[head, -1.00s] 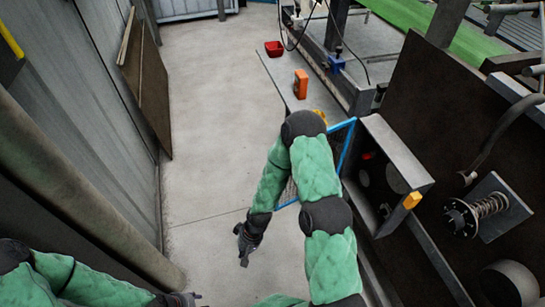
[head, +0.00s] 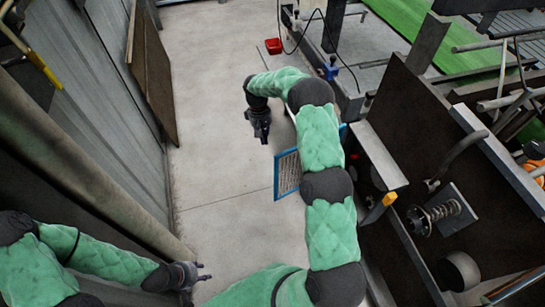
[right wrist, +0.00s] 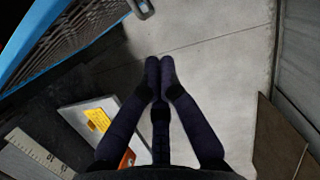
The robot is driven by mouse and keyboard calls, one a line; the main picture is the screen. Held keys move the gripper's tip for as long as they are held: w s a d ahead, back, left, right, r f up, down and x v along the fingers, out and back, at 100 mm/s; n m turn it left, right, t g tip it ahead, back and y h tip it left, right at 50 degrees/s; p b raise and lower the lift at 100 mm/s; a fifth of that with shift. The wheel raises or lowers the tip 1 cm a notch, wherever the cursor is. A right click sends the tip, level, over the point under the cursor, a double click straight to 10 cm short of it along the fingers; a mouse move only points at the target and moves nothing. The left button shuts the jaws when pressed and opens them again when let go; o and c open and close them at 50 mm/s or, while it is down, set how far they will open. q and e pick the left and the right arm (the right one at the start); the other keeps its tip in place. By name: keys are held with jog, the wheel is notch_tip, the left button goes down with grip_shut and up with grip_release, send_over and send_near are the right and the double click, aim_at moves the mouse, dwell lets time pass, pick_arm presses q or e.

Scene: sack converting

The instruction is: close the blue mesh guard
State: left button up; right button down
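The blue mesh guard (head: 288,172) stands swung out from the grey open-fronted housing (head: 378,158); my right arm hides its middle. In the right wrist view, its blue frame and dark mesh (right wrist: 75,28) fill the upper left, with a grey handle-like piece (right wrist: 142,8) at its edge. My right gripper (head: 262,138) is left of and beyond the guard, pointing down. Its fingers in the right wrist view (right wrist: 160,66) are together with nothing between them, apart from the guard. My left gripper (head: 206,271) is low at the left, empty, its small fingertips apart.
A yellow-orange block (head: 390,199) sits at the housing's near corner. A red bin (head: 273,46) and a machine frame are at the back. A grey plate with a yellow label (right wrist: 97,118) lies below my right gripper. The floor to the left is clear; a wall bounds it.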

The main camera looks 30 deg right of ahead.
jog(key=s+f, duration=0.6)
jog(key=f, duration=0.3)
jog(key=shift+s+f+p, duration=0.15)
jog(key=shift+p, duration=0.3)
jog(key=shift+s, duration=0.1)
